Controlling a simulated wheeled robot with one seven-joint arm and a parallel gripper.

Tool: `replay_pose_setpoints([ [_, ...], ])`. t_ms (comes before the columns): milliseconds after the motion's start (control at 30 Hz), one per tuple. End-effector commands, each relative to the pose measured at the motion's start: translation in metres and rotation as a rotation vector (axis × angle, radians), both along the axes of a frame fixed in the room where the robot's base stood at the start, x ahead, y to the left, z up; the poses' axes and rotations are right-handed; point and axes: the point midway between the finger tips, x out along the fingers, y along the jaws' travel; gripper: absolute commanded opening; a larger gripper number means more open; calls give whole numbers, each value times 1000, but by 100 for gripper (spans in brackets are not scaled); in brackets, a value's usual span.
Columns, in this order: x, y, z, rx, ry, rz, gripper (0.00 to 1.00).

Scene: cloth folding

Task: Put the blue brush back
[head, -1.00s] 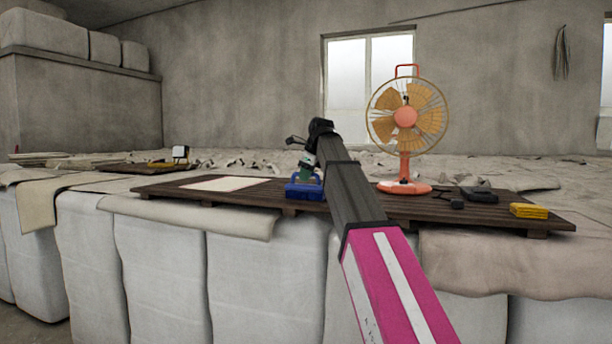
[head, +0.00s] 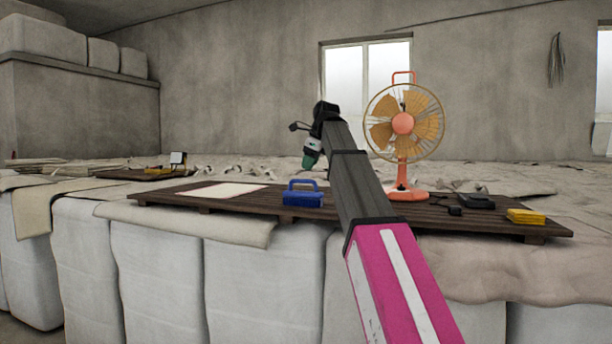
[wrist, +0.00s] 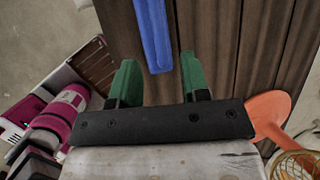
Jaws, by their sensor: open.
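The blue brush (head: 303,198), with an arched handle on top, stands upright on the dark slatted wooden board (head: 250,202), near its front edge and left of my arm. My gripper (head: 309,161) is above the brush and apart from it, pointing down. In the wrist view the gripper's green fingers (wrist: 160,75) are spread apart with nothing between them. The blue brush (wrist: 154,35) lies below and ahead of them in that view, its near end close to the gap between the fingertips.
An orange fan (head: 403,125) stands on the board right of my arm. A flat white cloth (head: 222,189) lies at the board's left. Black items (head: 475,201) and a yellow brush (head: 526,216) are at the right. Bare board lies between cloth and brush.

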Motion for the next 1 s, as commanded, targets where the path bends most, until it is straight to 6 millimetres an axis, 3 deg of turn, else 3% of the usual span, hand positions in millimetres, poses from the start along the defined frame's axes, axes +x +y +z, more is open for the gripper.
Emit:
replay_pose_setpoints([
  [100,-6,-6,19,1,-1,0,42],
  [300,-13,-11,35,0,0,0,42],
  [1000,-15,-12,38,0,1,0,42],
])
